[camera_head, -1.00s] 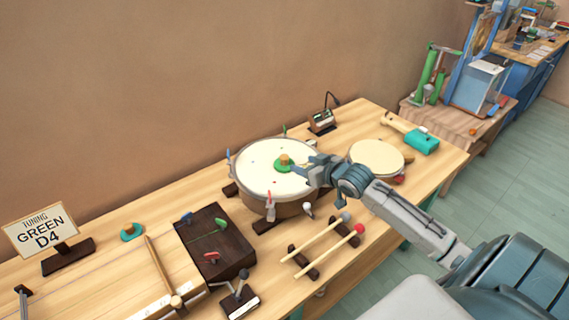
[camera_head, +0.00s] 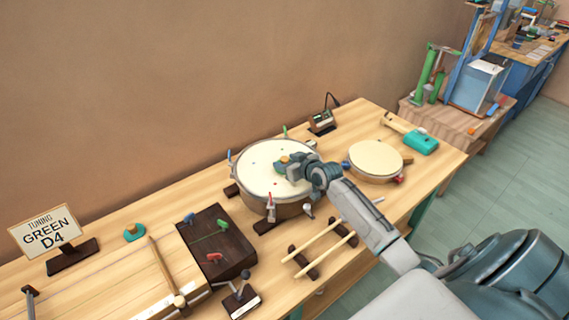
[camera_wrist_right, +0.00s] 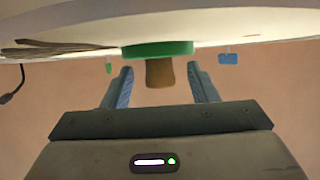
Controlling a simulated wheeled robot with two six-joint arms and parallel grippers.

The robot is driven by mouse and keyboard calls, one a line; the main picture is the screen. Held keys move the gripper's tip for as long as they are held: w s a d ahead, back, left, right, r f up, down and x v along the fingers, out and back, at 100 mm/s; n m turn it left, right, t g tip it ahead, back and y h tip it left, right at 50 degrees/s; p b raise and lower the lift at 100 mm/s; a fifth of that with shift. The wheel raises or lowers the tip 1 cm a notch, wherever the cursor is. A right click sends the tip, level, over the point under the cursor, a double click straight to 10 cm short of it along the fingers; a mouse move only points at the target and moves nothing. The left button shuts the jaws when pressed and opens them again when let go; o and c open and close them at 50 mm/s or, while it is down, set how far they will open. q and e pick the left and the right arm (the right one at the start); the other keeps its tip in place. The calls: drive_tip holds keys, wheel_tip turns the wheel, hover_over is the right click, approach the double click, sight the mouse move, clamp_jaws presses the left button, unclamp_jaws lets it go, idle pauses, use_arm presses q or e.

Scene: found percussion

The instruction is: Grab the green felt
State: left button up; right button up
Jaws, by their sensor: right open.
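The green felt (camera_head: 280,165), a disc with a wooden knob (camera_wrist_right: 160,73), sits on the white head of the large drum (camera_head: 256,172). In the head view my right gripper (camera_head: 291,168) partly hides it from the right. In the right wrist view the felt (camera_wrist_right: 158,49) appears below the drum head, with the knob pointing down. The right gripper (camera_wrist_right: 161,82) is open there, with one blue-grey finger on each side of the knob and a visible gap on both sides. My left gripper is not in view.
A teal disc with a knob (camera_head: 134,232) lies near the sign (camera_head: 46,232) reading "TUNING GREEN D4". Coloured pegs stand around the drum rim. A smaller drum (camera_head: 376,160), a teal mallet (camera_head: 422,143), sticks (camera_head: 312,240) and a dark box (camera_head: 217,240) share the table.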

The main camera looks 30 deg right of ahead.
drive_tip(key=shift+s, duration=0.1)
drive_tip(key=shift+c, duration=1.2)
drive_tip(key=c, duration=0.8)
drive_tip(key=shift+r, duration=0.1)
